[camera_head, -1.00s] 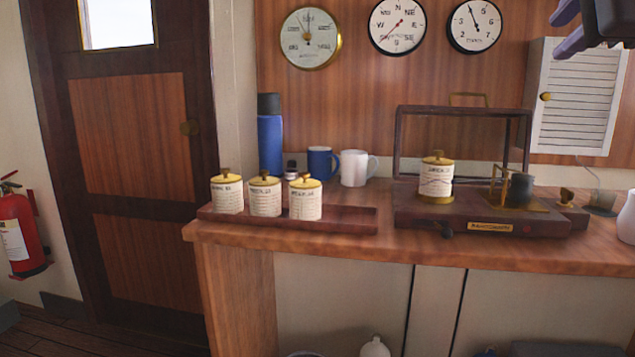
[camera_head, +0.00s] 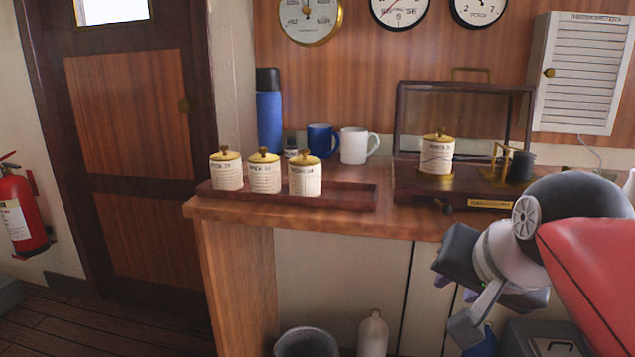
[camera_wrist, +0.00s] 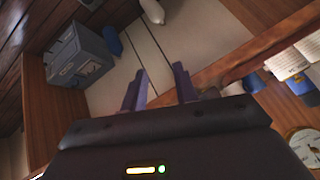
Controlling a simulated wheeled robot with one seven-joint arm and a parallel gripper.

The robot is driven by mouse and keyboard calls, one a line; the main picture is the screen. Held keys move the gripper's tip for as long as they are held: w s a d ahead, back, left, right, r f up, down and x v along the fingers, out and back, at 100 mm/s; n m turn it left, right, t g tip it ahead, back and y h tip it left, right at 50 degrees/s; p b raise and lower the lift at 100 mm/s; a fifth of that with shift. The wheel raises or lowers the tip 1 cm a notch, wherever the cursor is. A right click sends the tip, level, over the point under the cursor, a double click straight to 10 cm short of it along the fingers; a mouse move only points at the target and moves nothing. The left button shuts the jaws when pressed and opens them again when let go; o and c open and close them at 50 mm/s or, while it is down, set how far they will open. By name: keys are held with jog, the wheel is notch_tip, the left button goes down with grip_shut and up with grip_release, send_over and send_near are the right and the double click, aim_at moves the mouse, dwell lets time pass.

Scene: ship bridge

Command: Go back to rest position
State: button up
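My gripper (camera_wrist: 160,84) is open in the wrist view, its two dark purple fingers apart with nothing between them. In the head view my arm comes in from the right, and its hand hangs in front of the counter (camera_head: 300,225), below the top's front edge. The fingers are mostly hidden there. The barograph (camera_head: 490,192) stands on the counter with its glass cover raised and a labelled drum (camera_head: 436,156) on it. My gripper is apart from it.
A wooden tray (camera_head: 350,198) holds three labelled, brass-lidded drums. Behind it stand a blue flask (camera_head: 269,120), a blue mug (camera_head: 321,140) and a white mug (camera_head: 354,145). A bin (camera_head: 306,343) and a white bottle (camera_head: 373,333) stand below the counter. Floor at the left is clear.

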jog(key=s+a+f+n+g, duration=0.1)
jog(key=s+f+n, duration=0.2)
jog(key=f, duration=0.5)
jog(key=s+a+f+n+g, duration=0.1)
jog(key=s+f, duration=0.3)
jog(key=f, duration=0.4)
jog(key=shift+s+a+n, duration=0.2)
jog(key=shift+a+n, duration=0.35)
jog(key=shift+n, duration=0.35)
